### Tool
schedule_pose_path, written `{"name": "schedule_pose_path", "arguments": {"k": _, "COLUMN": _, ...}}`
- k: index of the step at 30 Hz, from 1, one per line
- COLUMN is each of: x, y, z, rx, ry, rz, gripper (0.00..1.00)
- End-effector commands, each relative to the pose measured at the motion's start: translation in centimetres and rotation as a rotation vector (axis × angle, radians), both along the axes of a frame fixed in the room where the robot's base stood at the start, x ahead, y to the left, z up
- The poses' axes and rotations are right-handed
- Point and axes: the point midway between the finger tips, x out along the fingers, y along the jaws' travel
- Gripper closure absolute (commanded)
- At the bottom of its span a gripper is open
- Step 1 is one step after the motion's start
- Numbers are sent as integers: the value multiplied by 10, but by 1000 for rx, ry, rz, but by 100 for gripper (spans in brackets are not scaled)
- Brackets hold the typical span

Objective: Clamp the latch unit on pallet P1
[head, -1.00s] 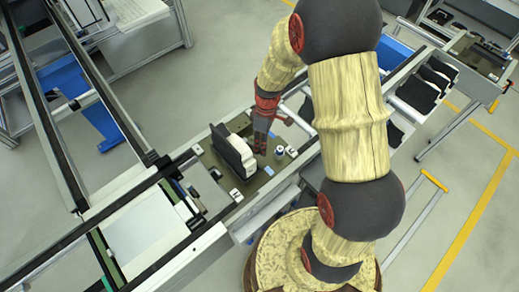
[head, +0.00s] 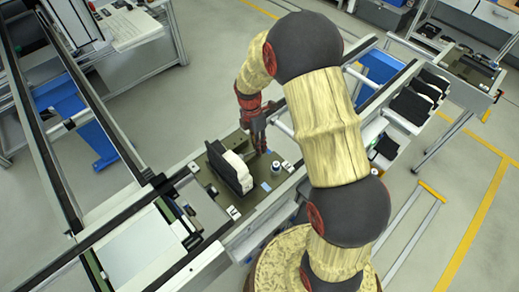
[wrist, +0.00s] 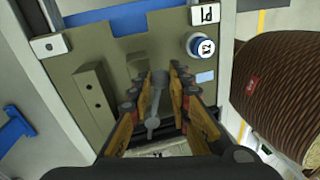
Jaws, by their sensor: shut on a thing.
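The pallet (wrist: 90,50) is an olive-grey plate with a white P1 label (wrist: 206,14) at its top right in the wrist view. The latch unit (head: 228,168), a black and white upright block, stands on the pallet in the head view. My gripper (head: 261,150) is just right of the unit, low over the pallet. In the wrist view my gripper (wrist: 160,78) has its two fingers on either side of a slim grey lever (wrist: 153,118) and is shut on it. Part of the lever is hidden by the fingers.
Rails (head: 110,215) run beside the pallet. Black parts (head: 410,105) lie in trays at the right in the head view.

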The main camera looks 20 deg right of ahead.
Motion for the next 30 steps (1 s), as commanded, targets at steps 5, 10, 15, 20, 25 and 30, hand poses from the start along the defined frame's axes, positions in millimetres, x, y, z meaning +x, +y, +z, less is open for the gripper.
{"name": "schedule_pose_path", "arguments": {"k": 5, "x": 11, "y": 1, "z": 1, "rx": -1, "ry": -1, "rz": 134, "gripper": 100}}
{"name": "schedule_pose_path", "arguments": {"k": 10, "x": 17, "y": 3, "z": 1, "rx": 0, "ry": 0, "rz": 231, "gripper": 100}}
{"name": "schedule_pose_path", "arguments": {"k": 15, "x": 22, "y": 4, "z": 1, "rx": 0, "ry": -1, "rz": 294, "gripper": 100}}
{"name": "schedule_pose_path", "arguments": {"k": 20, "x": 24, "y": 5, "z": 1, "rx": 1, "ry": -2, "rz": 323, "gripper": 100}}
{"name": "schedule_pose_path", "arguments": {"k": 25, "x": 25, "y": 5, "z": 0, "rx": 0, "ry": -2, "rz": 332, "gripper": 100}}
{"name": "schedule_pose_path", "arguments": {"k": 30, "x": 25, "y": 5, "z": 0, "rx": 0, "ry": -2, "rz": 332, "gripper": 100}}
